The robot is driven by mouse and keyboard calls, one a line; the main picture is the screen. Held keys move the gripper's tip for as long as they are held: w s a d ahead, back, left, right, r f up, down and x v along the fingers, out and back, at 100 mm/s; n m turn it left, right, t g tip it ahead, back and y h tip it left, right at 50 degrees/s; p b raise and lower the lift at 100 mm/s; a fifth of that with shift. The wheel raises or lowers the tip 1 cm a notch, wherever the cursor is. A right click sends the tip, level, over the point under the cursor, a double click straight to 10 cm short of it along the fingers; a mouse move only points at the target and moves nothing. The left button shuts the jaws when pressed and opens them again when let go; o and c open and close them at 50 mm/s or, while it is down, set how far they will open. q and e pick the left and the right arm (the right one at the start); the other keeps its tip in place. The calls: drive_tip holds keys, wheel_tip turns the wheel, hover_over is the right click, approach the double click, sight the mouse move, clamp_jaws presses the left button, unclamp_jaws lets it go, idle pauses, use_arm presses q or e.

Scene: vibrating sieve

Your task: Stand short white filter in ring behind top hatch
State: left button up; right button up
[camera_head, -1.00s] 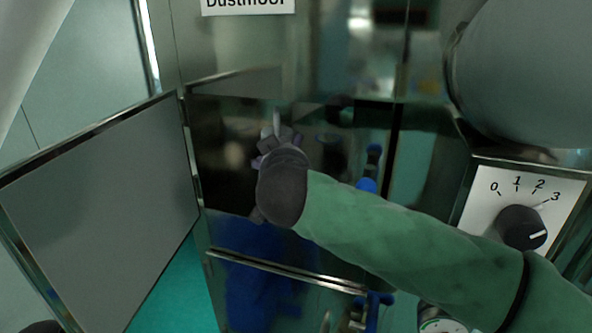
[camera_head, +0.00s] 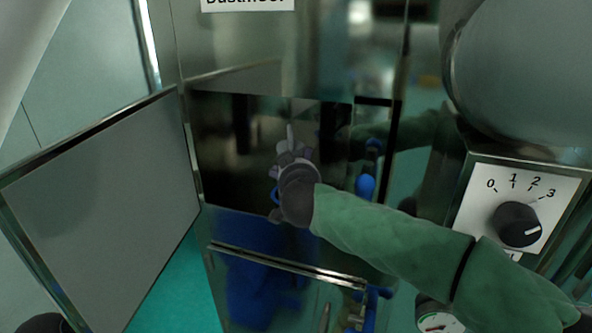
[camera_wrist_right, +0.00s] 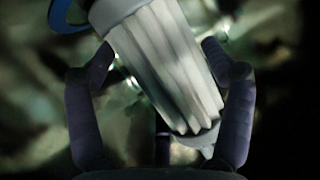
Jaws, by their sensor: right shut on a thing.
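My right gripper (camera_head: 291,148) is at the dark opening (camera_head: 222,150) of the top hatch, whose door (camera_head: 105,205) stands open to the left. In the right wrist view the gripper (camera_wrist_right: 160,85) is shut on the short white filter (camera_wrist_right: 165,65). The filter is pleated and lies tilted between the fingers, its narrow tip toward the lower right. A blue curved rim (camera_wrist_right: 68,18) shows by its upper end; I cannot tell whether it belongs to the filter. In the head view the filter is mostly hidden. I cannot make out the ring inside the dark opening. My left gripper is out of view.
A metal bar (camera_head: 290,266) crosses the shiny panel below the opening. A black knob (camera_head: 518,224) on a white dial plate and a large grey cylinder (camera_head: 525,75) stand to the right. The open door bounds the left side.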

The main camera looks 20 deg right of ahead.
drive_tip(key=shift+s, duration=0.1)
drive_tip(key=o, duration=1.3)
drive_tip(key=shift+f, duration=0.15)
drive_tip(key=shift+c, duration=0.2)
drive_tip(key=shift+s+a+r, duration=0.15)
drive_tip(key=shift+s+r, duration=0.1)
drive_tip(key=shift+r, duration=0.1)
drive_tip(key=v, duration=1.1)
drive_tip(key=shift+s+b, duration=0.25)
drive_tip(key=shift+b, duration=0.05)
